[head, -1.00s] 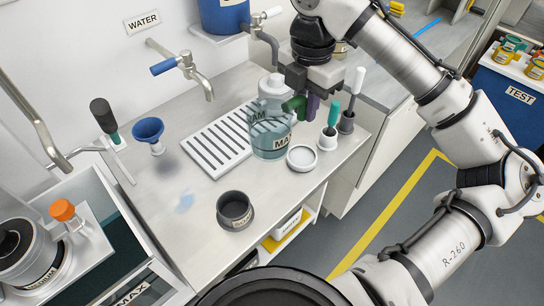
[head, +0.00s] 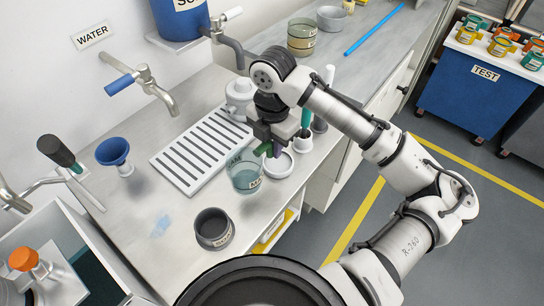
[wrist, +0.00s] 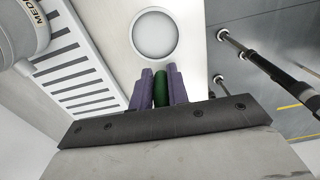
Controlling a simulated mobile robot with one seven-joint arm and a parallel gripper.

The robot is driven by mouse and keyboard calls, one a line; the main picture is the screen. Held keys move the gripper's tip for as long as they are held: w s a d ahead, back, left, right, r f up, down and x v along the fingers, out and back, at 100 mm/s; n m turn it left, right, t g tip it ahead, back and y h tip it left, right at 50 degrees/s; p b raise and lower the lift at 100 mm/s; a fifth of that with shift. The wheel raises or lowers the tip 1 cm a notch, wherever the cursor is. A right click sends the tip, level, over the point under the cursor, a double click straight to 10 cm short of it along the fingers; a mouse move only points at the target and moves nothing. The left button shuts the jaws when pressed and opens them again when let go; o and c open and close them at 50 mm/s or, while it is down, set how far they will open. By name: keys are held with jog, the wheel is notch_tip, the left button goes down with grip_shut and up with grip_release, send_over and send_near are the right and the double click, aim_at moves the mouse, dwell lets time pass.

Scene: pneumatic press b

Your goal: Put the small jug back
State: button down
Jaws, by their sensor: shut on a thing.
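The small jug (head: 245,174) is a clear, teal-tinted vessel with lettering on its side. In the head view it is in front of the slotted white tray, left of a round white dish (head: 278,166). My gripper (head: 270,149) points down at the jug's right side. Its purple fingers are shut on the green handle (wrist: 161,88), which shows between them in the wrist view. The jug's body is not visible in the wrist view. I cannot tell whether its base touches the bench.
The slotted tray (head: 186,172) lies behind the jug. A white pot (head: 240,96) stands at the tray's far end. A dark grey cup (head: 213,229) stands in front. Upright brushes stand right of my gripper. A blue funnel (head: 113,152) is at left. Bare bench lies between funnel and cup.

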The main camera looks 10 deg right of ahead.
aim_at(272, 169)
notch_tip(272, 169, down, 5)
jog(key=shift+f, duration=0.1)
dwell(0.3)
jog(key=shift+f, duration=0.45)
jog(key=c, duration=1.3)
grip_release()
jog(key=shift+c, duration=0.2)
jog(key=shift+r, duration=0.1)
notch_tip(272, 169, up, 13)
jog(key=shift+f+b, duration=0.1)
jog(key=shift+b, duration=0.4)
